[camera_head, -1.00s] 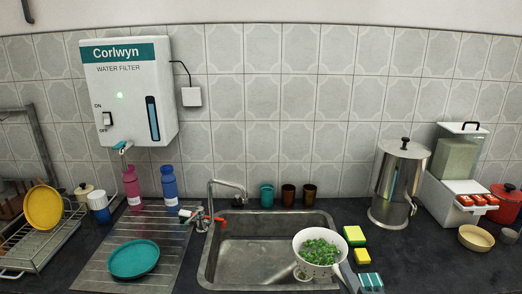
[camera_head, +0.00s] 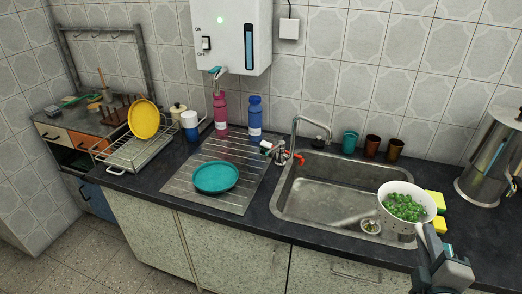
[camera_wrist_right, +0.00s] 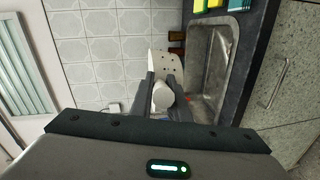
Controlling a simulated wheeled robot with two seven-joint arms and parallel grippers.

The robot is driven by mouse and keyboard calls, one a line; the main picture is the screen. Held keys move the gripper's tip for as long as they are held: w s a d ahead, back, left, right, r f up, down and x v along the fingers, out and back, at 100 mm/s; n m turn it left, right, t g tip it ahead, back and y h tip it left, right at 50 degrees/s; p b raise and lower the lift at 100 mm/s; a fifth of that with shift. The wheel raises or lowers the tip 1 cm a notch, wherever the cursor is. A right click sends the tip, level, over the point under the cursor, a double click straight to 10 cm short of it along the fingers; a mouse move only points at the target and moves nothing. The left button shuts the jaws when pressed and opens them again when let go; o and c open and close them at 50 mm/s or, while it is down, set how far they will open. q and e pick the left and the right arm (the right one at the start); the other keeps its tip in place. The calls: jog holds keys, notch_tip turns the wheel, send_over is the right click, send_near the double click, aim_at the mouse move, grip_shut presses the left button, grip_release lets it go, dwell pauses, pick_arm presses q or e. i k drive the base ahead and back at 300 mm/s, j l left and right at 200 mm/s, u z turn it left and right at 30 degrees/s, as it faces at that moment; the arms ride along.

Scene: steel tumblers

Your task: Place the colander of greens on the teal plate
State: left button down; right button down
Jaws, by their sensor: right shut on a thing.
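The white colander (camera_head: 402,226) holds chopped greens (camera_head: 405,207) and is above the right end of the sink, roughly level. My right gripper (camera_head: 430,240) is shut on the colander at its near right side. In the right wrist view the dotted colander wall (camera_wrist_right: 170,63) shows beyond my right gripper (camera_wrist_right: 163,94), with a white part between the fingers. The teal plate (camera_head: 215,178) lies flat and empty on the ribbed drainboard, left of the sink and well apart from the colander. My left gripper is not in view.
The tap (camera_head: 296,135) and its red-tipped lever (camera_head: 281,155) stand between the plate and the colander. A pink bottle (camera_head: 221,112) and a blue bottle (camera_head: 255,115) stand behind the plate. A dish rack (camera_head: 130,150) is at left. Yellow-green sponges (camera_head: 436,200) are beside the colander.

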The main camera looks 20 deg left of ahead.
aim_at(216, 177)
jog(key=i+j+u, duration=0.15)
jog(key=j+u, duration=0.25)
jog(key=i+j+u, duration=0.15)
jog(key=u, duration=0.2)
jog(key=i+j+u, duration=0.25)
jog(key=u, duration=0.15)
jog(key=j, duration=0.1)
